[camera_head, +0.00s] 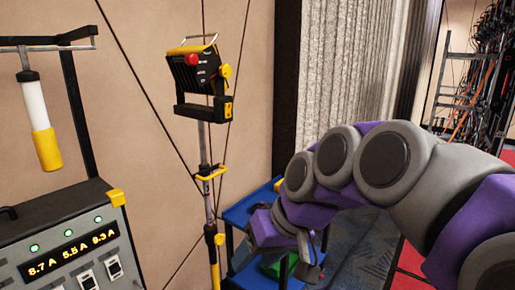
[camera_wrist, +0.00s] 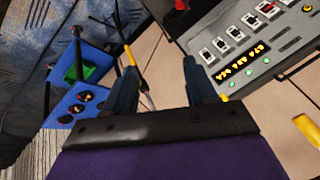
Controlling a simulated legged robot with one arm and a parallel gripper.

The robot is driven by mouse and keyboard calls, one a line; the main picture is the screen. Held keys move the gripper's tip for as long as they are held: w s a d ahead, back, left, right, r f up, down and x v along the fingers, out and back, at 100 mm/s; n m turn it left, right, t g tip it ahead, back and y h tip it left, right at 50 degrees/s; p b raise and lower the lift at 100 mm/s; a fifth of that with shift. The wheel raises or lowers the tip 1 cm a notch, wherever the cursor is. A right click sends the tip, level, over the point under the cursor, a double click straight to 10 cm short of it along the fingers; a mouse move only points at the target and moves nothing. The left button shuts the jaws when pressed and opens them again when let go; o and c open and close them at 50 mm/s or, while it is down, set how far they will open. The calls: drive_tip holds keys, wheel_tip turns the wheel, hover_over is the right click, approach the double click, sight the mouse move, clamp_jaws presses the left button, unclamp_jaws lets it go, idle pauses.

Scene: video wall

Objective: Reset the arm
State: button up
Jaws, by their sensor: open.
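My arm, grey and purple, reaches in from the right of the head view and bends down at its end. My gripper (camera_head: 310,262) is partly hidden there, over the blue shelf (camera_head: 240,215). In the wrist view my gripper (camera_wrist: 162,78) shows two dark blue fingers spread apart, with nothing held between them. Past the fingers are the tan wall and a thin pole with a yellow part; I cannot tell how far they are from the fingertips.
A grey control panel (camera_head: 70,245) with lit numbers and switches stands at the left. A black and yellow work lamp (camera_head: 200,80) stands on a pole by the wall. A white and yellow cylinder (camera_head: 38,115) hangs at the left. A ladder (camera_head: 465,85) and cables are at the far right.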

drive_tip(key=s+d+f+m+g+h, duration=0.2)
drive_tip(key=s+d+f, duration=0.5)
drive_tip(key=s+f, duration=0.2)
drive_tip(key=s+d+f+m+g+h, duration=0.2)
drive_tip(key=s+d+f+h, duration=0.1)
drive_tip(key=s+d+f, duration=0.4)
drive_tip(key=s+f, duration=0.3)
drive_tip(key=s, duration=0.3)
drive_tip(key=shift+s+m, duration=0.35)
drive_tip(key=shift+m, duration=0.05)
drive_tip(key=shift+f, duration=0.1)
idle(0.6)
